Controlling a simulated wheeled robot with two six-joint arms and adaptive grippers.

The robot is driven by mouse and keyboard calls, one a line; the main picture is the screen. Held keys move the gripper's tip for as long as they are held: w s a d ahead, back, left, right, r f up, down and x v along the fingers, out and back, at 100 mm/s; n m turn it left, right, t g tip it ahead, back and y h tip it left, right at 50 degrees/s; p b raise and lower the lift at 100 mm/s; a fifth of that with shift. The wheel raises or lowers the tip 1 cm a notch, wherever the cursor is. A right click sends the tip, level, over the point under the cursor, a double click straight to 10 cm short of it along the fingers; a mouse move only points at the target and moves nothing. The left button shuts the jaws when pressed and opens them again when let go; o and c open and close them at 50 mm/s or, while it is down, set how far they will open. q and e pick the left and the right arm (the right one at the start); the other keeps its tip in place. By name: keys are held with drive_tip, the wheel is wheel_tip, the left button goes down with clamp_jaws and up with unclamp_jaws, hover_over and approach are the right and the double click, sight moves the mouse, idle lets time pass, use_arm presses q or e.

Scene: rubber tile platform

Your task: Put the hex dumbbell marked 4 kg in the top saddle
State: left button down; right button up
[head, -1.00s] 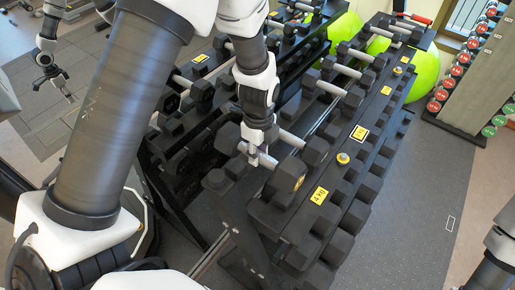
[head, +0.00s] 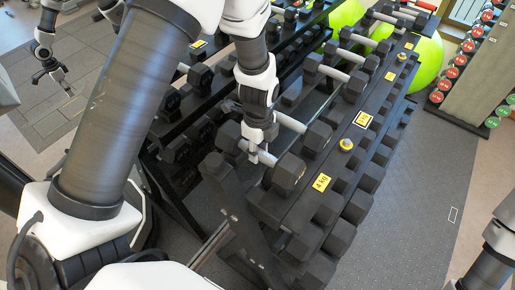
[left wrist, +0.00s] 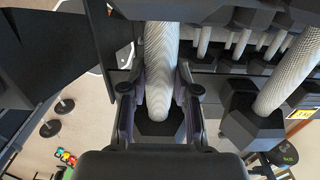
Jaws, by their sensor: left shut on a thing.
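In the head view my left gripper (head: 259,156) is shut on the handle of the end dumbbell, a black hex dumbbell (head: 289,174) with a pale knurled handle. In the left wrist view its handle (left wrist: 160,65) runs between the fingers and a dark hex head (left wrist: 158,130) shows beyond them. The dumbbell is at the near end of the rack's top row, beside a yellow 4 kg label (head: 322,183). I cannot tell if it touches the saddle, which is hidden beneath it. No number is readable on the dumbbell. My right gripper is out of view.
A neighbouring dumbbell (head: 317,138) sits close behind, and its handle shows at right in the left wrist view (left wrist: 285,75). The dark rack post (head: 232,205) stands at the near end. A second rack (head: 172,148) is to the left. Grey floor (head: 420,200) is open at right.

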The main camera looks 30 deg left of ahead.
use_arm(q)
drive_tip(key=shift+w+f+b, duration=0.15)
drive_tip(key=shift+f+b, duration=0.25)
idle(0.5)
drive_tip(key=c, duration=0.9)
unclamp_jaws()
drive_tip(key=shift+c, duration=0.2)
drive_tip(key=shift+o, duration=0.8)
drive_tip(key=shift+s+d+r, duration=0.1)
drive_tip(key=shift+s+r, duration=0.05)
drive_tip(key=shift+s, duration=0.15)
drive_tip(key=shift+s+f, duration=0.1)
drive_tip(key=shift+f, duration=0.15)
drive_tip(key=shift+r, duration=0.25)
wheel_tip(320, 180, up, 12)
